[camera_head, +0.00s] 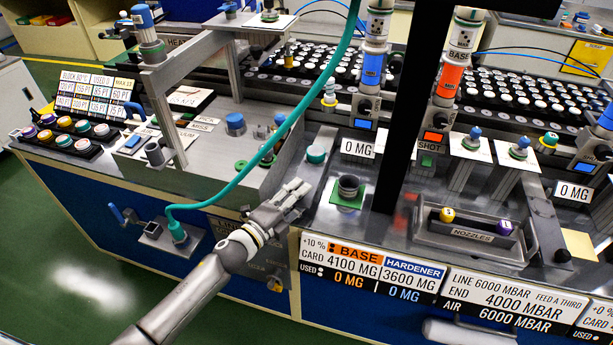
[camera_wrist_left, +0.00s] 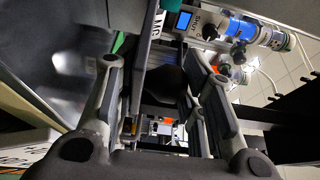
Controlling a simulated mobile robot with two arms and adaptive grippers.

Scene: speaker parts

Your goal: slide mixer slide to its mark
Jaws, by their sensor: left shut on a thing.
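My left gripper (camera_head: 295,192) reaches in from the lower left, over the metal bench beside the grey mixer stand. In the left wrist view its fingers (camera_wrist_left: 155,65) close around a dark part (camera_wrist_left: 170,80), which I take to be the mixer slide's grip. The fingers hide most of the slide in the head view, and I cannot make out its mark. A teal-topped knob (camera_head: 316,153) stands just beyond the fingertips. A dark cup on a green square (camera_head: 349,192) stands just right of the gripper. My right gripper is not in view.
A teal hose (camera_head: 268,150) arches above the bench to a fitting near my left arm. A tall black post (camera_head: 408,105) stands right of the cup. A nozzle tray (camera_head: 472,236) lies farther right. Label panels (camera_head: 370,268) line the front edge.

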